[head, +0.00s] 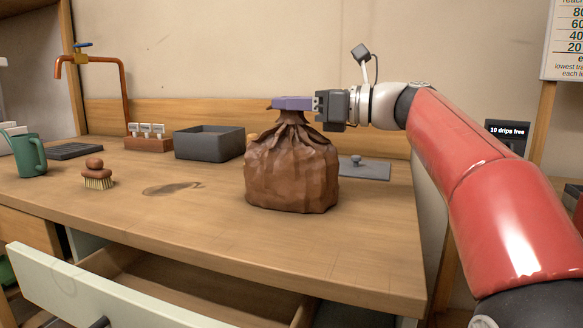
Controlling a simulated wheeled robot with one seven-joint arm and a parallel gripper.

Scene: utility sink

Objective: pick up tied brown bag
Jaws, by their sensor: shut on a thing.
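The tied brown bag (291,173) stands upright on the right half of the wooden counter in the head view. Its gathered neck is at the top. My gripper (292,103) reaches in from the right and is shut on the neck of the bag. The purple fingers cover the tied top. The bag's base looks to be at the counter surface; I cannot tell whether it is touching or slightly raised.
A grey bin (209,143) stands behind left of the bag. A grey plate with a knob (364,168) lies behind right. A brush (97,175) and green mug (25,154) are at left. An open drawer (110,295) juts out below the counter (190,225).

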